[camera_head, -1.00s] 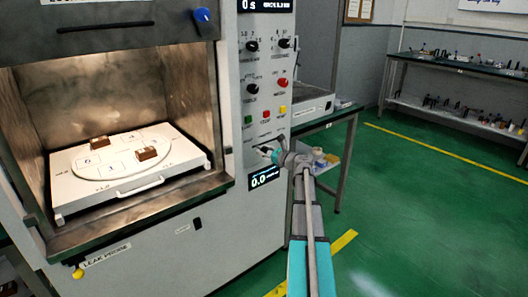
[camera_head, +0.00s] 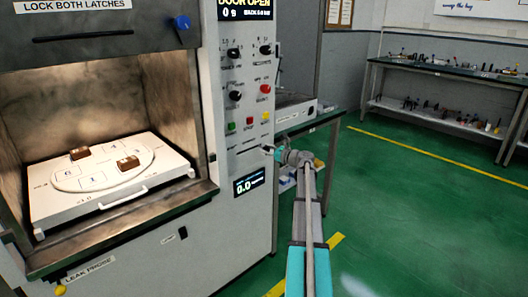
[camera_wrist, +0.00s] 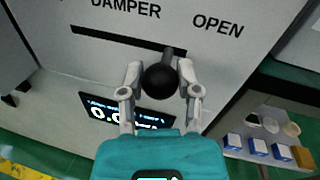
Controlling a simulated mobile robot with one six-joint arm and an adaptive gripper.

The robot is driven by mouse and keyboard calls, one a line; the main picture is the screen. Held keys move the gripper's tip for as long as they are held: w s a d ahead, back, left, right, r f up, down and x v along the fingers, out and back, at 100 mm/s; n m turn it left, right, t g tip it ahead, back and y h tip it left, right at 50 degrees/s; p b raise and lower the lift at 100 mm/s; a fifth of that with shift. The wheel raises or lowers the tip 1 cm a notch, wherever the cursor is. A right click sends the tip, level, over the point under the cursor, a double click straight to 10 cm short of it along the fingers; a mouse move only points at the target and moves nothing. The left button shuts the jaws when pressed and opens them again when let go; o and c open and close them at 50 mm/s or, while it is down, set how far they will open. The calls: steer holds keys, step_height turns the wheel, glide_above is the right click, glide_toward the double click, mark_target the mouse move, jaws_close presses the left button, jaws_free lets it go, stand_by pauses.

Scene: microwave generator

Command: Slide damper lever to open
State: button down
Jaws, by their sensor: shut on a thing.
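The damper lever has a round black knob (camera_wrist: 160,81) on a short stem, seen in the wrist view. Its stem stands at the right end of a dark horizontal slot (camera_wrist: 115,40), below the printed word OPEN (camera_wrist: 218,25). The label DAMPER (camera_wrist: 126,8) is above the slot. My gripper (camera_wrist: 160,88) is shut on the knob, one finger on each side. In the head view my gripper (camera_head: 273,150) is at the right edge of the control panel, and the knob is too small to make out.
A blue-lit display (camera_head: 249,182) is just below the slot. Buttons and knobs cover the panel (camera_head: 246,100) above. An open chamber with a white tray (camera_head: 60,211) is to the left. Green floor is open beyond.

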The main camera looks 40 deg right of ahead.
steer(key=shift+c, duration=2.4)
jaws_free()
steer(key=shift+d, duration=0.3)
steer(key=shift+o, duration=0.9)
steer(key=shift+a, duration=0.1)
steer(key=v, duration=1.2)
steer(key=shift+s+a, duration=0.1)
steer(key=shift+s, duration=0.05)
